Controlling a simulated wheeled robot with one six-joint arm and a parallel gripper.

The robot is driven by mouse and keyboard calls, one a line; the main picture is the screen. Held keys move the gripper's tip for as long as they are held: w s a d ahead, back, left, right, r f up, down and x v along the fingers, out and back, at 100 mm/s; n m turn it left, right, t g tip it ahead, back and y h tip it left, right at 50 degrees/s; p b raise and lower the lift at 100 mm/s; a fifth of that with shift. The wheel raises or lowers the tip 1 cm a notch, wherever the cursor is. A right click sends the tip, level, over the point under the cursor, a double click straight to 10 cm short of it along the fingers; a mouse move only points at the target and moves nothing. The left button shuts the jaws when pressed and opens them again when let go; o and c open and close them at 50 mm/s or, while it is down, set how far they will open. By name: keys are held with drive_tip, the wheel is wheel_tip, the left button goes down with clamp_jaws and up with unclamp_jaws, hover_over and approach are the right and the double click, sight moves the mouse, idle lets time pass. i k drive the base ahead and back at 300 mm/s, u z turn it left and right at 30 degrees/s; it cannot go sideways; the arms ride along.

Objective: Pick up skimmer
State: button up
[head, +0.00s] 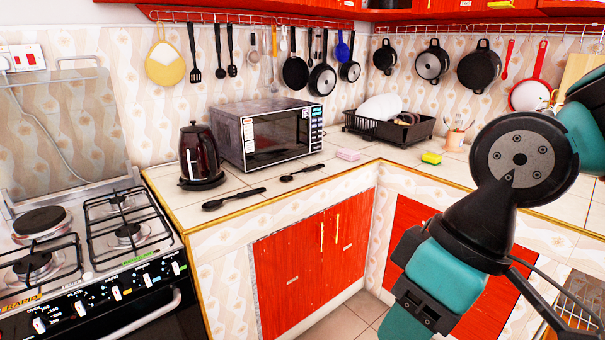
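Two dark long-handled utensils lie flat on the tiled counter. The nearer utensil (233,199) is in front of the kettle, and the farther utensil (302,173) is in front of the microwave. Several more hang from the wall rail, including a slotted black turner (194,74) and a black round-headed utensil (232,70). I cannot tell for certain which of these is the skimmer, as their heads are small here. My arm fills the right side of the view, well right of the utensils. My gripper does not show.
A dark kettle (200,154) and a microwave (270,134) stand behind the counter utensils. A black dish rack (390,126), a pink sponge (347,155) and a yellow-green sponge (431,158) are farther right. The gas stove (95,250) is at left. Pans hang along both walls.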

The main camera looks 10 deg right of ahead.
sight(289, 178)
drive_tip(key=z, duration=0.5)
drive_tip(key=i, duration=1.85)
drive_tip(key=u, duration=0.6)
drive_tip(key=i, duration=0.7)
drive_tip(key=u, duration=0.3)
